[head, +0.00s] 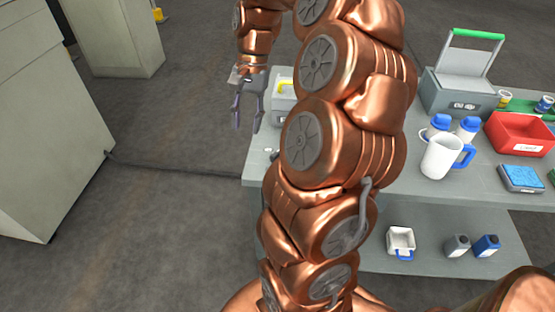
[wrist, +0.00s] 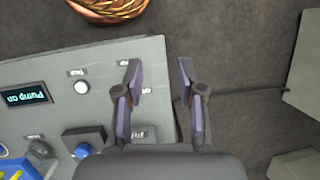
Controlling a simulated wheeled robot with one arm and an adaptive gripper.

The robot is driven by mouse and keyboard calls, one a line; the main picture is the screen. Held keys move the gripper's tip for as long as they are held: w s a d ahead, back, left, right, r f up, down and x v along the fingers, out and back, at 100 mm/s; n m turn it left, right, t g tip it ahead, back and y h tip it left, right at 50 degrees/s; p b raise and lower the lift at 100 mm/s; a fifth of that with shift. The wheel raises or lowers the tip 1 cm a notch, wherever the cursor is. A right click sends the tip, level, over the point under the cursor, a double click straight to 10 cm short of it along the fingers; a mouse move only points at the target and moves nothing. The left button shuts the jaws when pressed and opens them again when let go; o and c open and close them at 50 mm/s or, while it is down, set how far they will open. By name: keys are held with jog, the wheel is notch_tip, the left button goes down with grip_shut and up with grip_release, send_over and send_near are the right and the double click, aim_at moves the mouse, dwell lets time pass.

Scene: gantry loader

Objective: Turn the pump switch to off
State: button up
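A dark display (wrist: 24,98) reading "Pump on" in cyan, rotated letters is at the left of the wrist view, on a grey surface (wrist: 60,110). A round white knob or button (wrist: 81,87) is to its right, with small pale plates (wrist: 76,72) nearby. I cannot tell which piece is the pump switch. My gripper (wrist: 158,76) is open and empty, its left finger over the surface's edge and its right finger over the floor. In the head view my gripper (head: 247,104) hangs left of the grey table (head: 460,186), fingers apart. My arm hides part of the table there.
A blue-topped piece (wrist: 83,145) sits on the surface near my gripper. In the head view the table holds a white jug (head: 438,158), a red bin (head: 521,134) and a grey box (head: 458,94).

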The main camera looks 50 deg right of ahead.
aim_at(276, 153)
jog(key=s+d+f+m+y+b, duration=0.1)
jog(key=d+f+m+b, duration=0.1)
jog(key=d+f+m, duration=0.3)
jog(key=s+d+f+b, duration=0.1)
jog(key=d+f, duration=0.1)
jog(key=d, duration=0.4)
jog(key=shift+t, duration=0.3)
jog(key=shift+x, duration=3.8)
jog(key=shift+w+d+f, duration=0.1)
jog(key=shift+w+d, duration=0.05)
jog(key=shift+d, duration=0.05)
grip_shut()
